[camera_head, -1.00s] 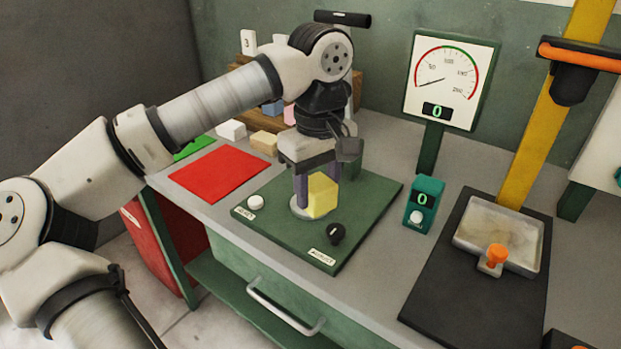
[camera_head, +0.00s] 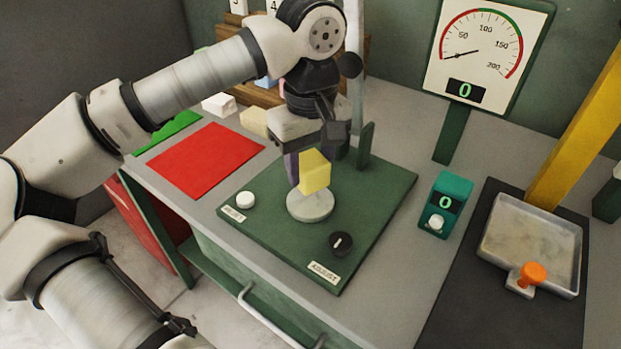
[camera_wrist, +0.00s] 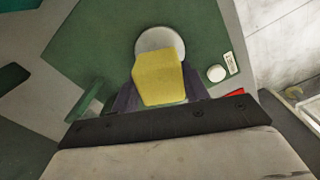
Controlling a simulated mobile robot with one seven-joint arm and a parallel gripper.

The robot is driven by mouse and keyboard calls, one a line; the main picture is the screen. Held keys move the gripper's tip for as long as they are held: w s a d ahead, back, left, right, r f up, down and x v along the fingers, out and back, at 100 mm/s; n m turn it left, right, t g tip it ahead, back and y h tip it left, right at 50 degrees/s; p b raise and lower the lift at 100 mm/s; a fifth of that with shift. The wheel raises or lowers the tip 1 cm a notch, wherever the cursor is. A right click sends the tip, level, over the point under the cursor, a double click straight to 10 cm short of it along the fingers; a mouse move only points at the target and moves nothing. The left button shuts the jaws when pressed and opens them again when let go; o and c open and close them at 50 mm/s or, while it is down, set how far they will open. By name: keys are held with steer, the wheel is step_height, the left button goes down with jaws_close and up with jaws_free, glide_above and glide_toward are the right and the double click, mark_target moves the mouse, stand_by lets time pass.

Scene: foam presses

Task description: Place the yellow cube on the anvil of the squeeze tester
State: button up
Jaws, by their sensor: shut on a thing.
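The yellow cube (camera_head: 314,172) is held between the purple fingers of my gripper (camera_head: 309,171), which is shut on it. The anvil, a round pale disc (camera_head: 310,207), lies on the squeeze tester's green base plate (camera_head: 375,200) and is bare on top. In the head view the cube appears raised over the disc's rear part; the exact gap is hard to tell. In the wrist view the cube (camera_wrist: 158,77) covers the near part of the disc (camera_wrist: 160,40), so it looks off-centre towards my wrist.
The base plate bears a white button (camera_head: 245,200) and a black knob (camera_head: 341,243). A grey tray (camera_head: 530,240) stands right, a red mat (camera_head: 207,158) left, with pale blocks behind.

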mark_target(310, 182)
steer(key=shift+f, duration=1.95)
steer(key=shift+f, duration=0.15)
steer(key=o, duration=1)
steer(key=shift+c, duration=0.2)
step_height(310, 182, up, 12)
steer(key=shift+r, duration=0.2)
